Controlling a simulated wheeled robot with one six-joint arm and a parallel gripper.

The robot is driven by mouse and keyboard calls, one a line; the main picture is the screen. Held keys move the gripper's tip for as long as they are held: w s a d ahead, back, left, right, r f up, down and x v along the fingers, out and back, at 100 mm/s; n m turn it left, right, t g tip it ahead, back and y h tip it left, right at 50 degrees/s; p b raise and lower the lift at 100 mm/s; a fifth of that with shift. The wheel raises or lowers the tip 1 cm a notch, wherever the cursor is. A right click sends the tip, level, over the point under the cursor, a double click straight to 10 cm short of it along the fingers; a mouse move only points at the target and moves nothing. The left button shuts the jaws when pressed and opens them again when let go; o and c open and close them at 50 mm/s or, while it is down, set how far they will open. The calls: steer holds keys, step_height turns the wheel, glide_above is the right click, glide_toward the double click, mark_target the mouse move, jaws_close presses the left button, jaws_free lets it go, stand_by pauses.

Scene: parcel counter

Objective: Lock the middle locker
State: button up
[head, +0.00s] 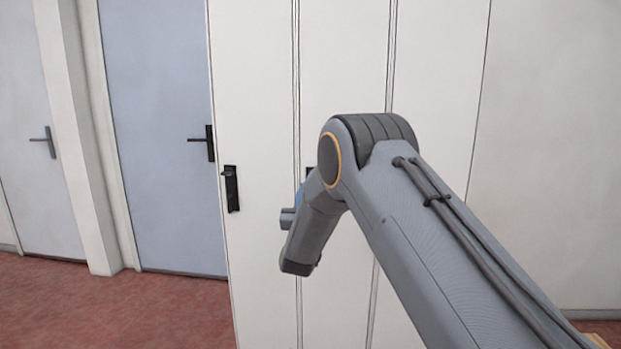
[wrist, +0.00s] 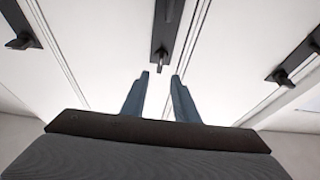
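The middle locker (wrist: 143,40) is a tall, flat white door. Its dark latch (wrist: 165,22) with a short protruding knob is at the top centre of the wrist view. In the head view my arm hides most of this latch; only a dark sliver (head: 310,172) shows. My gripper (wrist: 161,76) points at the middle door, with two blue fingers apart and nothing between them. The fingertips appear just below the knob in the picture, apart from it. I cannot tell whether the latch is locked. In the head view my gripper is mostly hidden behind my wrist.
The left locker's dark latch (head: 231,188) is in clear view; it also shows in the wrist view (wrist: 20,28). The right locker's latch (wrist: 298,62) is at the wrist view's right edge. A blue-grey door (head: 160,120) stands to the left. Red floor (head: 150,310) there is clear.

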steer(key=p+x, duration=0.1)
steer(key=x, duration=0.6)
steer(key=shift+w, duration=0.25)
steer(key=shift+r, duration=0.2)
jaws_close()
